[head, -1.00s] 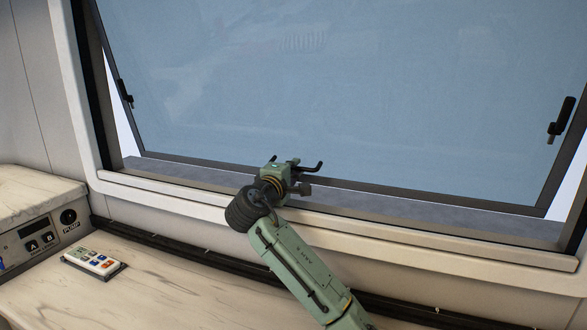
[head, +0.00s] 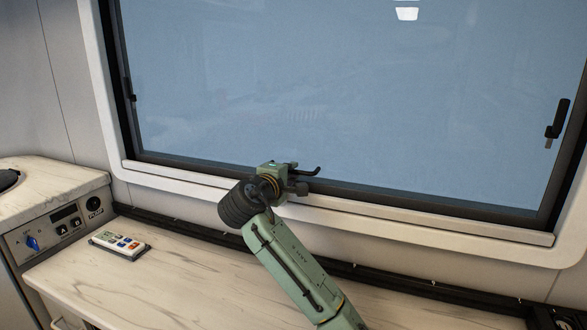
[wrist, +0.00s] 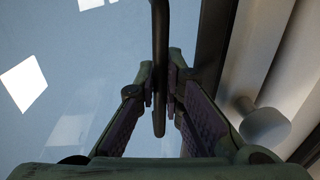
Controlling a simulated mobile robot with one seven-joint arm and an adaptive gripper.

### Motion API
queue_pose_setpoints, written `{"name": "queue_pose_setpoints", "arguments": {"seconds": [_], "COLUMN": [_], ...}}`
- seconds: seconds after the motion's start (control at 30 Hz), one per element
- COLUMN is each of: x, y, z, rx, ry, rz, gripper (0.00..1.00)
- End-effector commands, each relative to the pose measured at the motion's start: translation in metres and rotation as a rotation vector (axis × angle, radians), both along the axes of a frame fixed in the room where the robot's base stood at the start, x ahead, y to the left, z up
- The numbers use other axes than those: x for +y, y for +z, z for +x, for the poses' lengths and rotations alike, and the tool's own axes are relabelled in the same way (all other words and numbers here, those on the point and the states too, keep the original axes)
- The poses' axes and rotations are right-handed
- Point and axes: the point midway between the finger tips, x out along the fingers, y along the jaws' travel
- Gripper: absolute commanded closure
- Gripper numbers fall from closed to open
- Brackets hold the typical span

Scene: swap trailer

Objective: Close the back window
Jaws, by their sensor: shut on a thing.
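The back window's blue-tinted pane (head: 350,90) sits in its dark frame, and no open gap shows along its bottom edge. A dark curved handle (head: 313,171) is at the bottom middle of the pane. My gripper (head: 288,168) is at this handle. In the wrist view, the handle's dark bar (wrist: 160,45) runs down between the fingers of my gripper (wrist: 161,90), which are shut on it. A black latch (head: 558,118) is on the right side of the pane, with its lever upright. Another latch (head: 130,90) is on the left side.
A pale sill (head: 450,225) runs below the window. A marble-patterned counter (head: 130,290) lies under it, with a small remote panel (head: 120,244) on top. A control box (head: 50,230) with a pump switch stands at the left.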

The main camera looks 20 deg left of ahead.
Motion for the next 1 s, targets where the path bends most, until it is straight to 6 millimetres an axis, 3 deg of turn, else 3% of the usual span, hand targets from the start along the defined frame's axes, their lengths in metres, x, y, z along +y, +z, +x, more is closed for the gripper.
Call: {"name": "queue_pose_setpoints", "arguments": {"seconds": [0.4, 0.43, 0.73, 1.0], "x": [0.0016, 0.0017, 0.0007, 0.0003], "y": [0.0005, 0.0004, 0.0010, 0.0014], "z": [-0.0077, -0.0078, -0.0065, -0.0063], "rx": [0.000, 0.000, -0.001, -0.002], "ry": [0.003, 0.003, 0.001, 0.001], "rz": [-0.002, -0.002, -0.001, 0.000], "gripper": [1.00, 0.90, 0.71, 0.71]}}
